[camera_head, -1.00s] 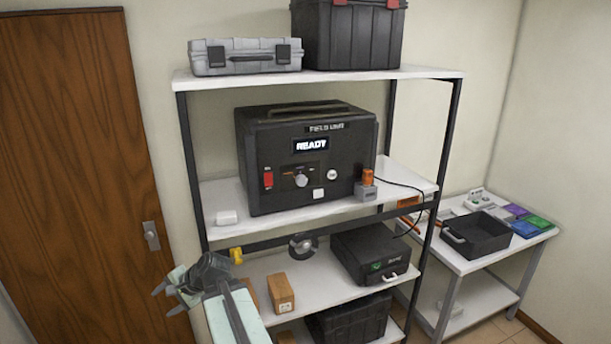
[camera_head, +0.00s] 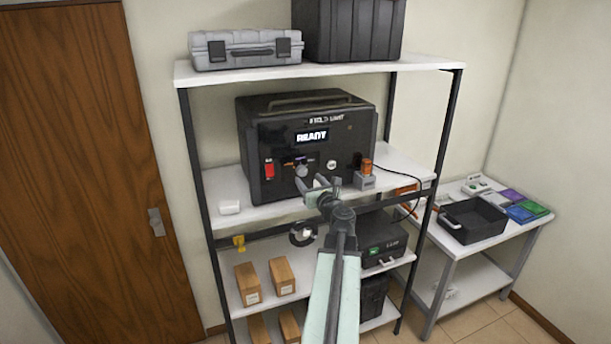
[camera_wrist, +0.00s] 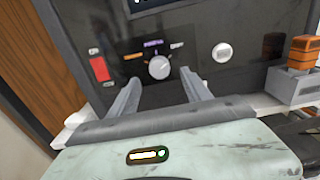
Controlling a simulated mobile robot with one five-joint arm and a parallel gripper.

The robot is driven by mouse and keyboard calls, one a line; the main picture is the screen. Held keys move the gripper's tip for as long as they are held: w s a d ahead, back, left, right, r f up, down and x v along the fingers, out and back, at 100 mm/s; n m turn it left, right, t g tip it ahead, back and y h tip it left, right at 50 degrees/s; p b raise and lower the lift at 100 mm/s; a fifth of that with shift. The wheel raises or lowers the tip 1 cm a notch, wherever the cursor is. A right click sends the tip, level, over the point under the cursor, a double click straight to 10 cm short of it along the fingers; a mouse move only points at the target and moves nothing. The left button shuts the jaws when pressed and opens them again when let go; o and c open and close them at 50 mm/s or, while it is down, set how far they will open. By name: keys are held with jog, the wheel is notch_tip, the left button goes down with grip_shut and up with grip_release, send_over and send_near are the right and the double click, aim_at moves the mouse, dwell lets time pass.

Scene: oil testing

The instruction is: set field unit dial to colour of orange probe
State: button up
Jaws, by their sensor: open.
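The black field unit (camera_head: 262,133) stands on the middle shelf, and its screen (camera_head: 312,136) reads READY. Its round grey dial (camera_wrist: 159,67) shows in the wrist view, with small coloured labels in an arc above it, orange at left, purple at top and a pale one at right. The dial also shows in the head view (camera_head: 301,170).
A red switch (camera_wrist: 99,69) is left of the dial and a white button (camera_wrist: 221,52) is right of it. A white object (camera_head: 229,207) lies on the shelf at left. A side table at right holds a black tray (camera_head: 475,236) and coloured pads.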

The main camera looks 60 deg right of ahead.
aim_at(303, 173)
jog(key=x, duration=0.5)
